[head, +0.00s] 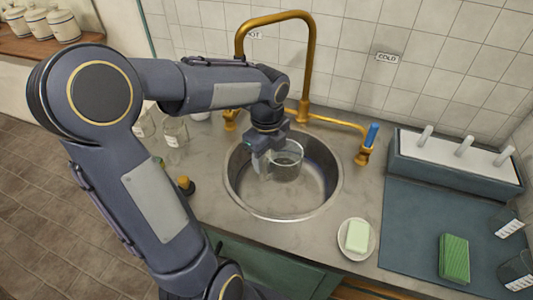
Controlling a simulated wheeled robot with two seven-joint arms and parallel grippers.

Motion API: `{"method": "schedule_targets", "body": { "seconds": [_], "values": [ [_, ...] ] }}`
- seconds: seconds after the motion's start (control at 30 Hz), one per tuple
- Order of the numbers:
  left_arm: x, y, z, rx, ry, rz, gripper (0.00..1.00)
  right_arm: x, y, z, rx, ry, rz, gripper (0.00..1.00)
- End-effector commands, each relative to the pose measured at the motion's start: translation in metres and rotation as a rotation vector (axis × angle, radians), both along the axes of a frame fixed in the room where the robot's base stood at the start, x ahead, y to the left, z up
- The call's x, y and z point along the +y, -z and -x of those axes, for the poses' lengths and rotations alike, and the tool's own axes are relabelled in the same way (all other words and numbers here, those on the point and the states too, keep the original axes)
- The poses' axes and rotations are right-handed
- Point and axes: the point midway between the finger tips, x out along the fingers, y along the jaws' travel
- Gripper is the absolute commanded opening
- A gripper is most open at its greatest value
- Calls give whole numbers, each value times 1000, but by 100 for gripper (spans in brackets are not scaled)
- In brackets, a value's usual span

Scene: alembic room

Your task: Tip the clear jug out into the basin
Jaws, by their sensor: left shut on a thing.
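The round metal basin (253,200) is set into the grey counter in the middle of the head view. My left gripper (268,158) is over the basin, shut on the clear jug (288,168). The jug is see-through and hangs within the basin's outline, just right of the gripper. Its exact tilt and whether it holds any liquid are hard to tell. My left arm comes in from the left and hides part of the counter. My right gripper is not in view.
A brass tap (310,60) arches behind the basin, with a blue-topped handle (371,135) at right. A soap dish (343,248) is at the front right. A green sponge (454,258) lies on the dark mat (408,235). Glass jars (174,133) stand behind my arm.

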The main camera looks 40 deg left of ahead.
Motion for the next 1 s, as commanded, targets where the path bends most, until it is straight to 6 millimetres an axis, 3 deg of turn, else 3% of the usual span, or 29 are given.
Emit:
{"method": "schedule_targets", "body": {
  "seconds": [0.3,0.7,1.0],
  "values": [
    [0,-3,-1,-3,0,2,0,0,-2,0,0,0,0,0],
    [-11,-5,18,182,-1,124,0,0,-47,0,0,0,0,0],
    [-15,1,24,248,-1,169,0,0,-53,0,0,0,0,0]
  ]
}}
